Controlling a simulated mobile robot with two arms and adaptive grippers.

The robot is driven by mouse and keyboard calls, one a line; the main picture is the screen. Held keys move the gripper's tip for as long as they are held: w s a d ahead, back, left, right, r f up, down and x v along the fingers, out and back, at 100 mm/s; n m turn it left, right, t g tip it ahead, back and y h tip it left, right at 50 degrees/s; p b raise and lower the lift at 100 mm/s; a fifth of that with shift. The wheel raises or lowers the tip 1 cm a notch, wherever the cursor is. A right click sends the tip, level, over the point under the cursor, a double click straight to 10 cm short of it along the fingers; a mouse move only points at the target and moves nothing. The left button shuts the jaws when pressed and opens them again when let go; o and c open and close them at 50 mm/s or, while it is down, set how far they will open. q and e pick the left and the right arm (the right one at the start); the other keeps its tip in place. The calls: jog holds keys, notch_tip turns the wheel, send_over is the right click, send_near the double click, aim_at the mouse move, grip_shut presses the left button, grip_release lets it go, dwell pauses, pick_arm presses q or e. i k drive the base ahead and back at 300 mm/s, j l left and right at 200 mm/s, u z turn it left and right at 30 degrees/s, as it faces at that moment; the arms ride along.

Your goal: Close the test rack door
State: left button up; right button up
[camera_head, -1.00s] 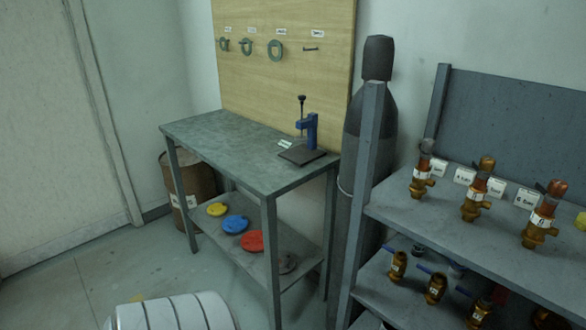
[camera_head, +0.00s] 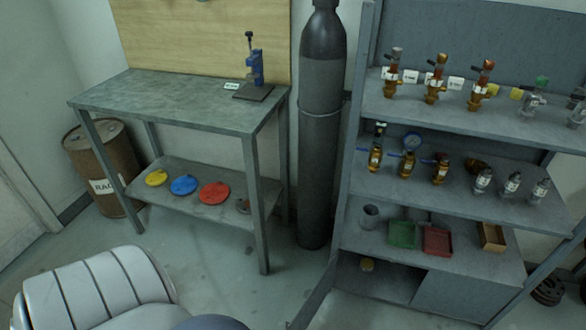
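The grey metal rack (camera_head: 460,205) stands on the right, with several shelves of valves and fittings. A flat grey panel (camera_head: 465,296) covers the right part of that level. A thin dark slanting piece (camera_head: 312,298) juts forward at the rack's lower left; I cannot tell for sure whether it is a door seen edge-on. Neither of my grippers is in view.
A grey workbench (camera_head: 190,103) with a blue press (camera_head: 254,68) stands at the left. A dark gas cylinder (camera_head: 320,130) stands between bench and rack. A brown barrel (camera_head: 103,165) is at far left. Floor (camera_head: 235,285) before bench and rack is largely clear.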

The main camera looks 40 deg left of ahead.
aim_at(305, 315)
jog(key=k+j+z, duration=0.1)
jog(key=j, duration=0.35)
jog(key=k+j+z, duration=0.1)
jog(key=j, duration=0.35)
jog(key=k+j+z, duration=0.15)
jog(key=j, duration=0.3)
jog(key=k+j+z, duration=0.1)
jog(key=j, duration=0.3)
jog(key=k+j+z, duration=0.1)
jog(key=j, duration=0.3)
